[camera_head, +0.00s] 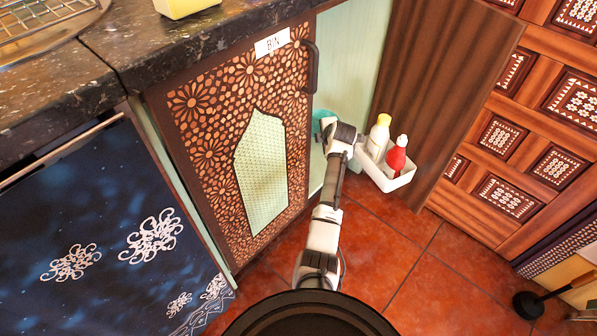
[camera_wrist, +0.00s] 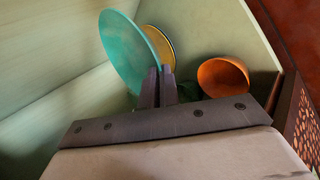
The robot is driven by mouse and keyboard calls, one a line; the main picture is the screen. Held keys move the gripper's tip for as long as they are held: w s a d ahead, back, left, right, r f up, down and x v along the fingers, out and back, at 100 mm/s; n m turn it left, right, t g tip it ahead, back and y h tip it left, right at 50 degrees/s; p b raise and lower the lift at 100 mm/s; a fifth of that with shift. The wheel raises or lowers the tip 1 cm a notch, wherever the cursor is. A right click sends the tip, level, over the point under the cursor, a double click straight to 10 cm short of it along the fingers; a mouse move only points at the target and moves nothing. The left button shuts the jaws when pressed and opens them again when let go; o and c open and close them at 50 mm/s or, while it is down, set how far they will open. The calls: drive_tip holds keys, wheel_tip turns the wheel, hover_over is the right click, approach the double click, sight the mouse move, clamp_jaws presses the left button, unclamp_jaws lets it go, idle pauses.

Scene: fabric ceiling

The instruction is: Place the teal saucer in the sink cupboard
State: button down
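The teal saucer (camera_wrist: 133,50) stands steeply tilted in the wrist view, within pale green walls. It also shows as a small teal patch beside my gripper in the head view (camera_head: 321,121). The two fingers of my gripper (camera_wrist: 158,84) are close together at the saucer's lower right edge and appear shut on it; the contact is partly hidden. In the head view my gripper (camera_head: 328,124) reaches into the open cupboard with a pale green inside (camera_head: 345,65). Its brown door (camera_head: 440,110) stands open at the right.
A yellow dish (camera_wrist: 160,45) is behind the saucer, and an orange bowl (camera_wrist: 222,77) is to its right. A white caddy (camera_head: 385,176) with two bottles is beside my arm. The patterned BIN door (camera_head: 195,160) is left of the opening. A dark countertop (camera_head: 150,45) overhangs.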

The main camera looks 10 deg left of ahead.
wheel_tip(320, 180, down, 17)
drive_tip(key=b, duration=0.4)
drive_tip(key=shift+f+b, duration=0.2)
drive_tip(key=shift+b, duration=0.25)
drive_tip(key=c, duration=1.9)
unclamp_jaws()
drive_tip(key=shift+c, duration=0.2)
drive_tip(key=shift+r+p, duration=0.25)
drive_tip(key=shift+p, duration=0.15)
